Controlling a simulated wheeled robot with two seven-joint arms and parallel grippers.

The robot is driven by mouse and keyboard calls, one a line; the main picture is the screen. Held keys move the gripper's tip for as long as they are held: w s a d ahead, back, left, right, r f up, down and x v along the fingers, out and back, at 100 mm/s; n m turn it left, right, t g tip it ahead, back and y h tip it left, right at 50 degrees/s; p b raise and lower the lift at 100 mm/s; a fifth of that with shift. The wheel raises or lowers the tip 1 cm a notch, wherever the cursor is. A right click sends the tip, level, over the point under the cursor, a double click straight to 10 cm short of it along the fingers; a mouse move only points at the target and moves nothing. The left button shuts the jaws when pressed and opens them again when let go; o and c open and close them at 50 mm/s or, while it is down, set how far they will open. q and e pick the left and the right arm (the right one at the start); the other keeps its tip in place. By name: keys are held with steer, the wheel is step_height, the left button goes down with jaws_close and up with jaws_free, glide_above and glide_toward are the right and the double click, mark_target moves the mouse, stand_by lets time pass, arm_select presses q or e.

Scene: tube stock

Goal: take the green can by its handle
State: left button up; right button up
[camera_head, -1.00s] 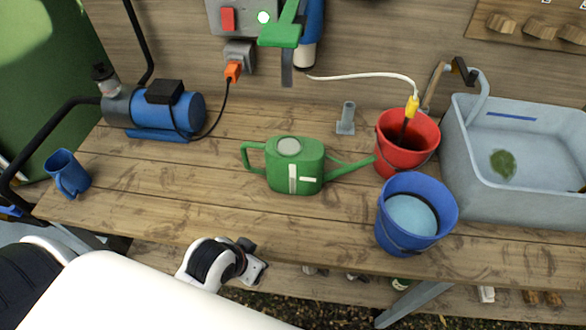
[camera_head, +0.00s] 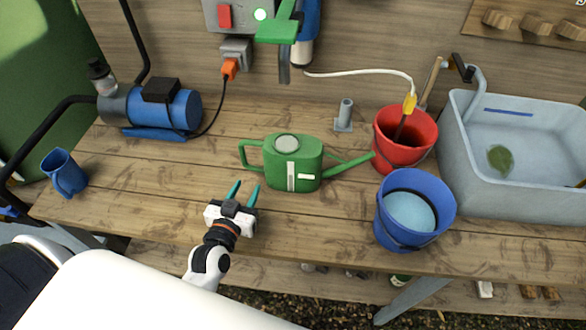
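The green can (camera_head: 293,163) is a watering can standing upright on the wooden bench. Its handle (camera_head: 245,153) is a loop on its left side, and its spout (camera_head: 349,164) points right. My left gripper (camera_head: 244,189) is over the front of the bench, with its two teal fingers spread apart and nothing between them. The fingertips point away from me, just below and in front of the handle, apart from it. My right gripper is not in view.
A blue bucket (camera_head: 379,224) and a red bucket (camera_head: 430,129) stand right of the can, beside a grey sink (camera_head: 462,176). A blue pump (camera_head: 180,109) and a blue mug (camera_head: 65,174) are at left. The bench between mug and can is clear.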

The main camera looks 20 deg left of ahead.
mark_target(242, 157)
arm_select(q)
steer(key=shift+s+a+r+n+t+y, duration=0.1)
steer(key=shift+a+r+n+t+y, duration=0.2)
steer(key=shift+a+y, duration=0.3)
steer(key=shift+a+r+n+t+y, duration=0.15)
steer(key=shift+a+n+t+y, duration=0.15)
steer(key=shift+a+y, duration=0.3)
steer(key=shift+a+r, duration=0.15)
steer(key=shift+a, duration=0.2)
steer(key=p+x, duration=0.1)
steer(key=x, duration=0.6)
steer(key=shift+w+r+p, duration=0.15)
steer(key=shift+w+p, duration=0.1)
steer(key=shift+p, duration=0.1)
steer(key=x, duration=0.3)
steer(key=shift+w+a+p, duration=0.1)
steer(key=shift+w+p, duration=0.2)
steer(key=shift+p, duration=0.1)
steer(key=shift+w+a, duration=0.15)
steer(key=shift+w, duration=0.3)
steer(key=shift+s, duration=0.1)
jaws_close()
